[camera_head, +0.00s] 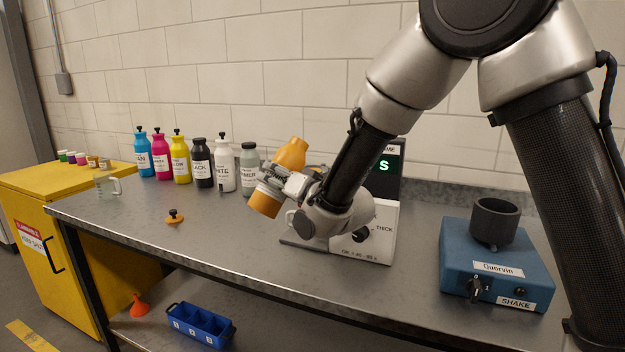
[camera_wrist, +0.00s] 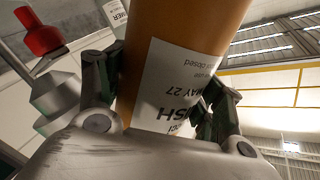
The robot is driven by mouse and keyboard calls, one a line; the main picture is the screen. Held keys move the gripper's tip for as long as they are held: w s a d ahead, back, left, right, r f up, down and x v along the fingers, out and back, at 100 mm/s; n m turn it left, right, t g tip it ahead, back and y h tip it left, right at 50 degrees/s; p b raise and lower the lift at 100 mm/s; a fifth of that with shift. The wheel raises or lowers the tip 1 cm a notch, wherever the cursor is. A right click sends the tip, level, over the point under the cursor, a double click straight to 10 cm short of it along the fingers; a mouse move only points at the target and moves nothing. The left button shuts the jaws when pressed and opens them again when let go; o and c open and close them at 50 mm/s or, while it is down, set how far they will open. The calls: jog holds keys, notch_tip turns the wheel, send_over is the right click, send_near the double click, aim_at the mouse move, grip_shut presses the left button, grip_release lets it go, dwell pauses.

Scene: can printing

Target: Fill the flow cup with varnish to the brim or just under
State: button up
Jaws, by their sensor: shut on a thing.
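My gripper (camera_head: 285,184) is shut around the middle of an orange varnish bottle (camera_head: 291,152). The bottle is tilted, with its narrower shoulder end up and to the right, close to the white viscosity tester (camera_head: 376,223). In the wrist view the bottle (camera_wrist: 188,20) stands between the fingers, its white label upside down and ending in "SH". A grey metal part with a red knob (camera_wrist: 42,40) shows left of it; I cannot tell whether this is the flow cup. In the head view my arm and gripper hide the cup area. No liquid stream shows.
An orange stopper with a black knob (camera_head: 175,217) lies on the grey bench (camera_head: 130,222). Several ink bottles (camera_head: 180,158) stand along the back. A blue shaker (camera_head: 496,262) stands at the right.

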aim_at(282, 161)
jog(key=shift+w+d+n, duration=0.1)
jog(key=shift+n, duration=0.2)
jog(key=n, duration=0.1)
jog(key=r+n+b, duration=0.1)
jog(key=n, duration=0.1)
jog(key=shift+a, duration=0.2)
jog(key=shift+f+n, duration=0.35)
jog(key=shift+n, duration=0.25)
jog(key=shift+n+t+b, duration=0.3)
jog(key=shift+n+b, duration=0.15)
jog(key=shift+n, duration=1.05)
notch_tip(282, 161, up, 5)
jog(key=shift+d+b, duration=0.1)
jog(key=shift+b, duration=0.35)
notch_tip(282, 161, up, 5)
